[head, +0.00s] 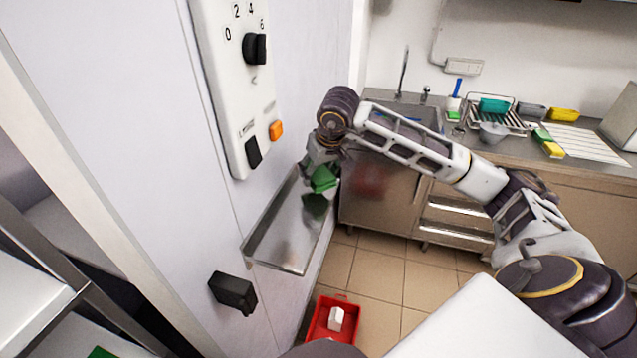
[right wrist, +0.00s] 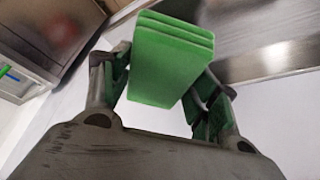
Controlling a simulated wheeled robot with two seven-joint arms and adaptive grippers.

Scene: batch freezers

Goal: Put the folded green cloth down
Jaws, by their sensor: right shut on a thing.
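The folded green cloth (head: 323,179) is a small layered block in my right gripper (head: 326,168), above the far end of a metal tray (head: 283,232) on the freezer's front. In the right wrist view the cloth (right wrist: 170,62) sits between the two fingers of the right gripper (right wrist: 165,85), with several folded layers showing. The right gripper is shut on it. A green reflection shows in the tray below, so the cloth looks raised over it; the exact gap cannot be told. My left gripper is not in view.
The freezer's control panel (head: 232,85) with a black knob is above the tray, a black handle (head: 233,291) below. A red crate (head: 319,326) with a white item stands on the floor. The steel counter (head: 520,150) behind holds a sink, rack, bowl and sponges.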

